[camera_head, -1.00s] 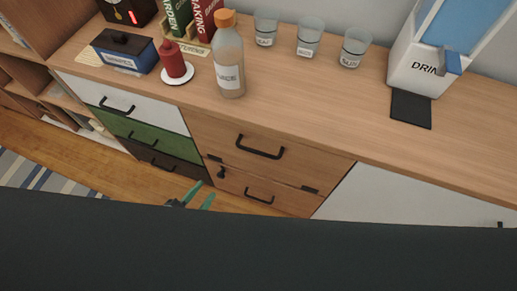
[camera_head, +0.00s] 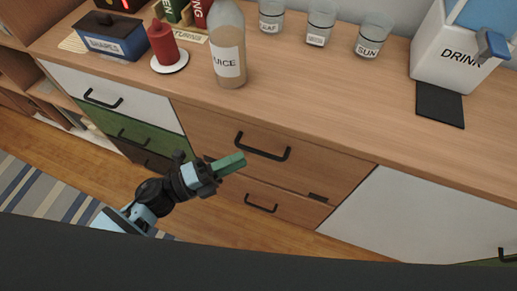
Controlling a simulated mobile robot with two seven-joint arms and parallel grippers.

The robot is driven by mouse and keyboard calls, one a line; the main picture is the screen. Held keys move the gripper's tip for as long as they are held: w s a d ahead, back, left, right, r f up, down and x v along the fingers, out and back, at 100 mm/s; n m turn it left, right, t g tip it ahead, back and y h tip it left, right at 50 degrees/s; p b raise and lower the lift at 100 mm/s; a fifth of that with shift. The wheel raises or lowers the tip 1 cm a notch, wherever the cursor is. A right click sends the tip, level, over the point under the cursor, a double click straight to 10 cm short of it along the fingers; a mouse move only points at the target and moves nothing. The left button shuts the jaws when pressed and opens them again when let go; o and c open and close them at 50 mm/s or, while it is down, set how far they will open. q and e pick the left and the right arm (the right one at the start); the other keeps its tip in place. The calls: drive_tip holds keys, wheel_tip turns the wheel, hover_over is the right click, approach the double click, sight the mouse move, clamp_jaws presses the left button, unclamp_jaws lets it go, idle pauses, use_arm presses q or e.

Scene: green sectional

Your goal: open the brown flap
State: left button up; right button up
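The brown flap (camera_head: 310,171) is the upper wood-brown front in the middle of the cabinet. It is closed and has a black bar handle (camera_head: 262,147) near its top edge. A dark hinge (camera_head: 318,198) shows at its lower right corner. My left gripper (camera_head: 238,160) has green fingers and is in front of the flap's left part, just left of and a little below the handle. It appears apart from the handle, and no object shows in it. The fingers overlap from this angle, so their gap is hidden. My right gripper is not in view.
A juice bottle (camera_head: 228,55), a red candle (camera_head: 162,44) on a white plate, a blue box (camera_head: 112,37), several labelled glasses and a drink dispenser (camera_head: 450,55) stand on the cabinet top. A brown drawer (camera_head: 270,200) is below the flap. Striped rug (camera_head: 50,198) lies left.

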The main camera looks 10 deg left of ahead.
sight(259, 152)
use_arm(q)
drive_tip(key=shift+x, duration=3.2)
drive_tip(key=shift+c, duration=0.3)
clamp_jaws()
